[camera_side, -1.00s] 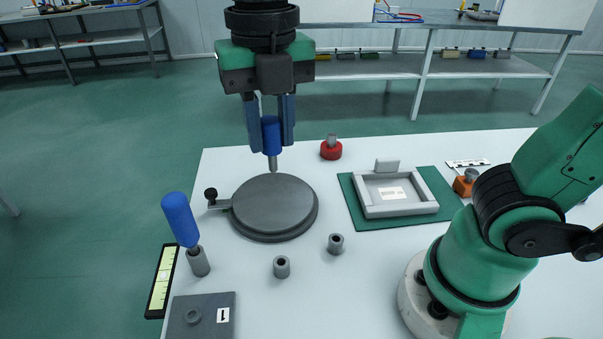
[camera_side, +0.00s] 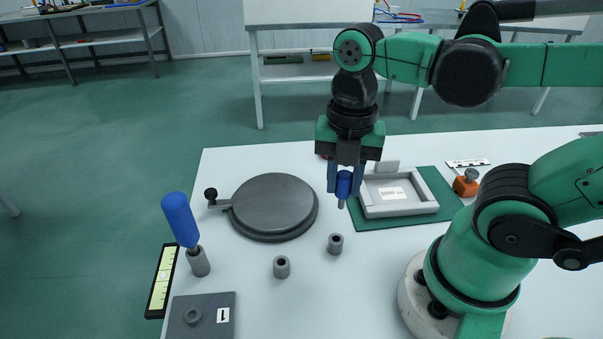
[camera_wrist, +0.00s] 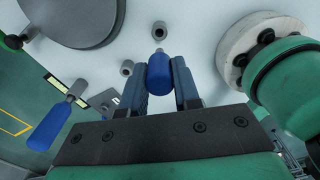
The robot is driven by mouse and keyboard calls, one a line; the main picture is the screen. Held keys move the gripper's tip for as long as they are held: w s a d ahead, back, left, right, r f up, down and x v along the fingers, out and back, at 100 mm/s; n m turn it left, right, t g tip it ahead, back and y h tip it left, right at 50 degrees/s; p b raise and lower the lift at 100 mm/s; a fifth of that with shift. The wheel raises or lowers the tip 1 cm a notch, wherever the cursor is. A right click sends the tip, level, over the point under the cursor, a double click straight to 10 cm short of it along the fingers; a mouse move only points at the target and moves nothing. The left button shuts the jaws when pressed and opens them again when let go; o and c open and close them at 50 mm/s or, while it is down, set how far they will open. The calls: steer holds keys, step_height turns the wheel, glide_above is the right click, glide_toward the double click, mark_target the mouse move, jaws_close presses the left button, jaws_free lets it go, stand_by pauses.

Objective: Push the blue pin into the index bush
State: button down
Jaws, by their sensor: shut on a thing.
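The blue pin (camera_side: 343,184), a blue grip with a grey tip, hangs tip down in my gripper (camera_side: 344,188). The jaws are shut on its sides, as the wrist view also shows for the pin (camera_wrist: 158,72). Two short grey hollow bushes stand on the white table: a right one (camera_side: 335,244) and a left one (camera_side: 282,267). I cannot tell which is the index bush. The pin's tip shows above the right bush in the side view, apart from it. A second blue-handled tool (camera_side: 180,219) leans in a grey sleeve (camera_side: 198,262) at the left.
A round grey plate (camera_side: 273,205) with a black-knobbed lever lies left of my gripper. A grey tray (camera_side: 400,209) on a green mat (camera_side: 438,190) lies right of it. A grey block marked 1 (camera_side: 215,300) is at the front left. An orange-based item (camera_side: 466,183) stands farther right.

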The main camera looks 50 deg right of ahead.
mark_target(342, 195)
steer(key=shift+f, duration=2.9)
steer(key=shift+f, duration=1.8)
steer(key=c, duration=0.6)
jaws_free()
steer(key=shift+o, duration=0.2)
